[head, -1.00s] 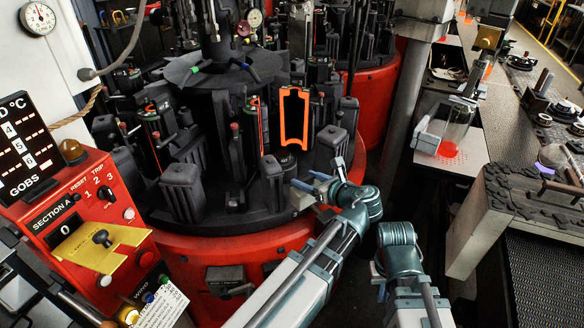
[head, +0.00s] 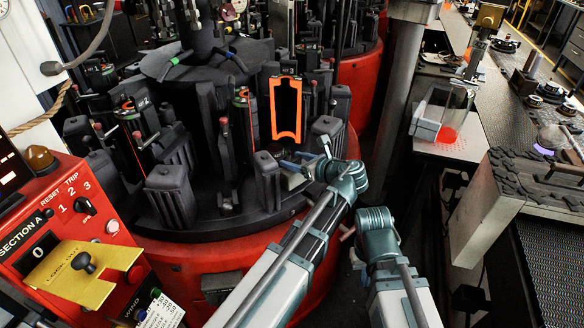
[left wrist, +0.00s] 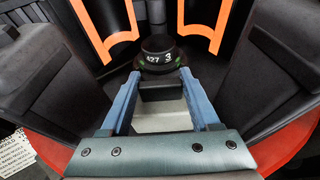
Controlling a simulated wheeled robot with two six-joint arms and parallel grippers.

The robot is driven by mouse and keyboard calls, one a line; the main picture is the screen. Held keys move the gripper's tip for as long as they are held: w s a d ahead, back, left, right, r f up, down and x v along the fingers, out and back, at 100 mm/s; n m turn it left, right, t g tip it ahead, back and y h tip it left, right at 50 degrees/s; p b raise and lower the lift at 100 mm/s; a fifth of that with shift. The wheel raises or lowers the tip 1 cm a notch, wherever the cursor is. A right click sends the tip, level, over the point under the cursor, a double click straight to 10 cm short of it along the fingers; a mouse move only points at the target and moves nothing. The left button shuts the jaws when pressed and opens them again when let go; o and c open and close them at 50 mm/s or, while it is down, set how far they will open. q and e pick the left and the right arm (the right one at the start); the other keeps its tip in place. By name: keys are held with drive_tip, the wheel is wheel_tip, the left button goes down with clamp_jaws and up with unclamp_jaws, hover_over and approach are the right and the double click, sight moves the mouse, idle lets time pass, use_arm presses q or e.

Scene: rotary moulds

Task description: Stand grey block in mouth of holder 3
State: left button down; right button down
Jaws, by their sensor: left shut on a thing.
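The grey block (left wrist: 160,115) is between the blue fingers of my left gripper (left wrist: 158,85) in the left wrist view, with a pale face and a dark end. The gripper is shut on it. Just beyond the block is holder 3 (left wrist: 158,56), a dark round piece marked 427 and 3; its mouth is not clearly visible. In the head view my left gripper (head: 303,165) is at the front of the black rotary machine, below an orange-edged open mould (head: 286,137). The block is hard to make out there. My right gripper (head: 350,243) is outside the red base; its fingertips are small and unclear.
Dark upright blocks flank my left gripper closely, one at the left (left wrist: 50,90) and one at the right (left wrist: 265,75). The red machine base (head: 215,262) curves below. A red control panel (head: 70,230) stands at the left, a bench (head: 500,215) at the right.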

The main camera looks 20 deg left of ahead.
use_arm(q)
drive_tip(key=shift+f, duration=0.6)
use_arm(e)
drive_tip(key=shift+a+f, duration=0.15)
drive_tip(key=shift+f, duration=0.5)
use_arm(q)
drive_tip(key=shift+f+b, duration=0.15)
drive_tip(key=shift+b, duration=0.2)
drive_tip(key=shift+c, duration=0.6)
unclamp_jaws()
use_arm(e)
drive_tip(key=shift+f, duration=0.1)
use_arm(q)
drive_tip(key=shift+r+p, duration=0.25)
drive_tip(key=shift+p, duration=0.05)
use_arm(e)
drive_tip(key=shift+r, duration=0.25)
